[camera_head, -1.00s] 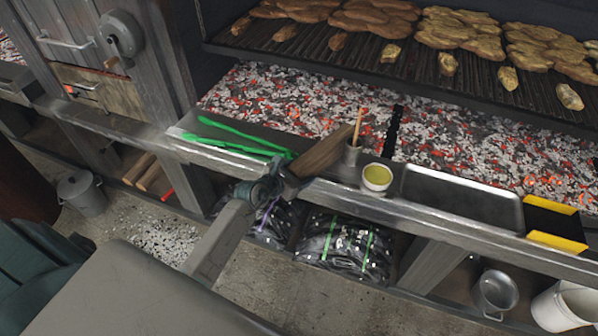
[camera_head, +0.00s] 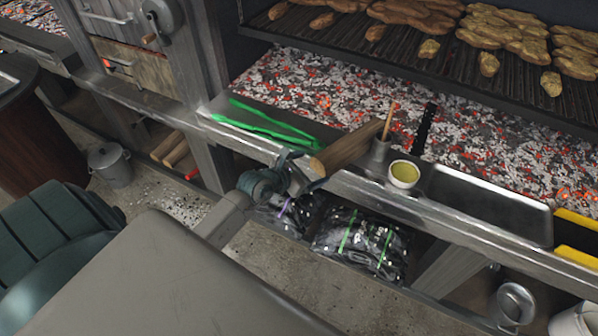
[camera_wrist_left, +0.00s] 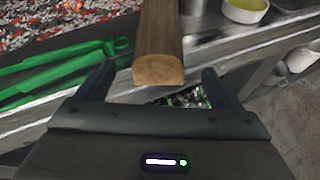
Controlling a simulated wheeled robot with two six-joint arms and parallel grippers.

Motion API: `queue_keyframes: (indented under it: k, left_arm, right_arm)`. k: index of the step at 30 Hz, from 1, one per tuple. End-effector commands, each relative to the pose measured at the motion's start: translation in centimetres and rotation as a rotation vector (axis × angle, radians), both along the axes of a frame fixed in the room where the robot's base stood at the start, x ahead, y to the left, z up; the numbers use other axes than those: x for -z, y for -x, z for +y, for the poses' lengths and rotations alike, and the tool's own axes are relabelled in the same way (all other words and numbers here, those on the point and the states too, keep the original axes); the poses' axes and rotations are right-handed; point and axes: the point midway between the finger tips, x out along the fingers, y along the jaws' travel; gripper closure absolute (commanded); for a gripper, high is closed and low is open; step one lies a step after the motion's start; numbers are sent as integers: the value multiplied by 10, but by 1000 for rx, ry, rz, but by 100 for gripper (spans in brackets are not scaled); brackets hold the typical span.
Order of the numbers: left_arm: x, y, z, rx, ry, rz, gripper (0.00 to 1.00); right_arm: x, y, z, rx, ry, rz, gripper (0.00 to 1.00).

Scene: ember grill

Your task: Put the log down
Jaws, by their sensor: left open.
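The log (camera_head: 346,149) is a brown split piece of wood. It lies on the metal ledge (camera_head: 330,180) at the front of the grill, its near end sticking out over the front edge. My left gripper (camera_head: 302,179) is just in front of that near end. In the left wrist view the log (camera_wrist_left: 160,45) points between the two fingers (camera_wrist_left: 158,85), which are spread apart with gaps on both sides. The left gripper is open and empty. My right gripper does not show.
Green tongs (camera_head: 265,125) lie left of the log. A small metal cup (camera_head: 380,149) with a brush and a bowl of yellow liquid (camera_head: 404,174) stand to its right, then a metal tray (camera_head: 490,203). Glowing coals (camera_head: 300,85) lie behind. Black bags (camera_head: 360,242) sit below.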

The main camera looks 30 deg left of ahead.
Motion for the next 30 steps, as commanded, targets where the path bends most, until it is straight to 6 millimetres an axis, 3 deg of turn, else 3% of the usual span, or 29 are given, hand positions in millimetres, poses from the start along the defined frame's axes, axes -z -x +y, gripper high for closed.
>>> queue_keyframes:
  k: [3, 9, 20, 23, 25, 30]
  left_arm:
    - [-8, 22, 6, 3, -5, 0, 13]
    - [-18, 43, 12, 1, -3, 0, 13]
    - [-18, 47, 13, -2, 10, 4, 13]
    - [-3, 48, 13, -20, 88, 33, 13]
    - [18, 49, 13, -52, 205, 75, 13]
    - [96, 60, 21, -238, 659, 215, 13]
  right_arm:
    - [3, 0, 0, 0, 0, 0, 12]
    - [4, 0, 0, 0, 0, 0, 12]
    - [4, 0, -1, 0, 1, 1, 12]
    - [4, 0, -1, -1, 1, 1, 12]
    - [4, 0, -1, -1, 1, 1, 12]
    - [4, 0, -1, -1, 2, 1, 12]
